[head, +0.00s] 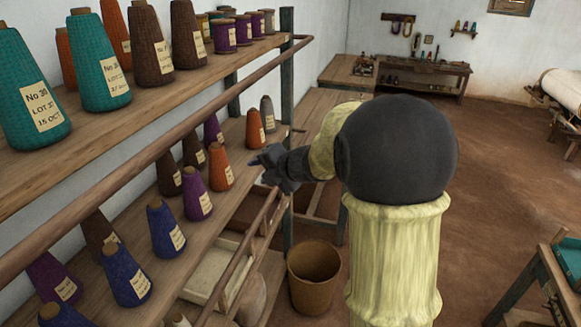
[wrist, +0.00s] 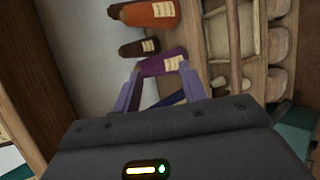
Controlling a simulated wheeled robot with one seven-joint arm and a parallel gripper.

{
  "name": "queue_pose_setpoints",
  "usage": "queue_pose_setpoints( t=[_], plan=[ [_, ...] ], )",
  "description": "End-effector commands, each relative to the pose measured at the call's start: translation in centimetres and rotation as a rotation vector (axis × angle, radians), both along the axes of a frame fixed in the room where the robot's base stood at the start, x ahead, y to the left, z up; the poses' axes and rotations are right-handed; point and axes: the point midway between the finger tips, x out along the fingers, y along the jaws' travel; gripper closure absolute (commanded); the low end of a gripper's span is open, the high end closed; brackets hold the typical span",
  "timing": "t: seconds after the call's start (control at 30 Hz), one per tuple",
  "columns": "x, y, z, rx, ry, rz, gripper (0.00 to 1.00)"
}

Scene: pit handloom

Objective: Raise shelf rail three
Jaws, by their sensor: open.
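A long round brown rail (head: 130,165) slants along the front of the top shelf in the head view. A lower rail (head: 240,262) runs along the front of the lower shelving and sits lower than the cones' shelf; a brown bar also shows in the wrist view (wrist: 233,45). I cannot tell by any mark which rail is number three. My gripper (head: 262,163) is by the middle shelf's front, close to an orange cone. In the wrist view my gripper (wrist: 161,66) is open, with a purple cone (wrist: 163,64) seen between its fingertips; contact is unclear.
Labelled thread cones stand on the top shelf (head: 85,115) and the middle shelf (head: 140,290). A pale tray (head: 212,272) lies below, with a brown bin (head: 314,275) on the floor. A dark post (head: 287,200) ends the shelving. Floor to the right is mostly clear.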

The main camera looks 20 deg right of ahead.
Motion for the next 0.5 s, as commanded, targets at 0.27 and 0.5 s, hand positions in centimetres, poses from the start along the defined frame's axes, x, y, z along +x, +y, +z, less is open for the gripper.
queue_pose_setpoints(
  t=[0.27, 0.5],
  plan=[
    [-3.9, -2.3, 2.7, 0.0, -0.006, -0.001, 0.58],
    [-7.5, -4.3, 5.1, -0.001, -0.004, -0.002, 0.58]
  ],
)
